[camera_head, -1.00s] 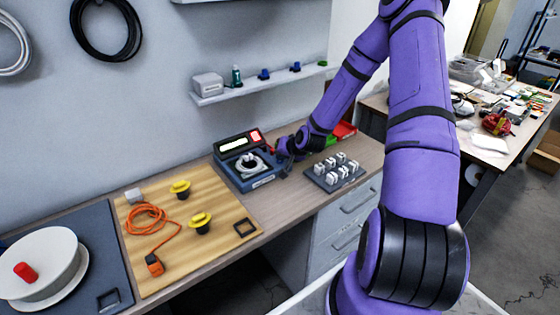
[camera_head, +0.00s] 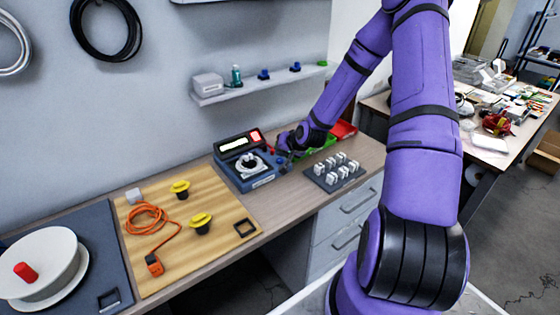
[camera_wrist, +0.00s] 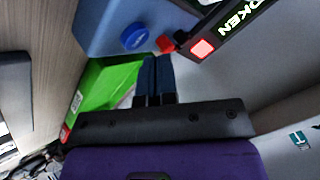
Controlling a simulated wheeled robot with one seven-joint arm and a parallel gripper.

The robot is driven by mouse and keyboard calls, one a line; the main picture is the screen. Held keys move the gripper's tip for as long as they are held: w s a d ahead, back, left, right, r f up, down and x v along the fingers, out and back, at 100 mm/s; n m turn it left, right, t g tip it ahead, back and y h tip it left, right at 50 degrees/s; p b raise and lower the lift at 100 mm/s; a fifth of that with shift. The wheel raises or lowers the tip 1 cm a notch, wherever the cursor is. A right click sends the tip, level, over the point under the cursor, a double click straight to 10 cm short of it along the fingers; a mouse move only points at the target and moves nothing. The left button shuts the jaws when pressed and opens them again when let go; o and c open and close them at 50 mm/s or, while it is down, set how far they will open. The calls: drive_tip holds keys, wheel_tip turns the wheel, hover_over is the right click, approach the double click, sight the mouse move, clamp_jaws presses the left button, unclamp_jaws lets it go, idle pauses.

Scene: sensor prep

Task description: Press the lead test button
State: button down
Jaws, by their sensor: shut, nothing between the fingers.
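The blue tester (camera_head: 262,181) stands on the bench with a white coiled lead (camera_head: 247,162) on top. Its black display panel (camera_head: 233,146) stands at the back with a lit red square (camera_head: 256,136). In the wrist view the display reads "OKEN" at its visible end, beside the lit red square (camera_wrist: 202,48). A round blue button (camera_wrist: 133,36) and a small red part (camera_wrist: 165,43) show at the tester's edge. My gripper (camera_wrist: 156,60) is shut and empty, its fingertips close to both; contact cannot be told. In the head view my gripper (camera_head: 284,164) is at the tester's right side.
A dark tray of white parts (camera_head: 319,179) lies to the right. A green bin (camera_head: 326,144) and a red bin (camera_head: 345,130) stand behind my wrist. A wooden board (camera_head: 160,220) with yellow knobs and an orange cord is to the left. A shelf (camera_head: 225,96) hangs above.

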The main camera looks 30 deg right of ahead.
sight(282, 160)
drive_tip(key=shift+r, duration=0.15)
drive_tip(key=shift+r, duration=2.4)
drive_tip(key=shift+a+r, duration=0.1)
drive_tip(key=shift+r, duration=0.1)
drive_tip(key=s+a+r+n+g+h, duration=0.1)
drive_tip(key=s+a+r+n, duration=0.2)
drive_tip(key=r, duration=0.4)
drive_tip(key=s+a+r+n+g+h, duration=0.1)
drive_tip(key=s+a+r, duration=0.3)
drive_tip(key=s+r, duration=0.25)
drive_tip(key=s+a+r+n+g+h, duration=0.1)
drive_tip(key=s+a+r, duration=0.25)
drive_tip(key=r, duration=0.45)
drive_tip(key=s+a+r, duration=0.1)
drive_tip(key=s+r, duration=0.2)
drive_tip(key=s, duration=0.4)
drive_tip(key=s+a+r+n+y, duration=0.1)
drive_tip(key=s+a+r, duration=0.1)
drive_tip(key=s, duration=0.5)
drive_tip(key=s+a+r+n+g, duration=0.1)
drive_tip(key=s+a+r, duration=0.1)
drive_tip(key=s+r, duration=0.3)
drive_tip(key=shift+s+y, duration=0.4)
drive_tip(key=shift+s, duration=0.75)
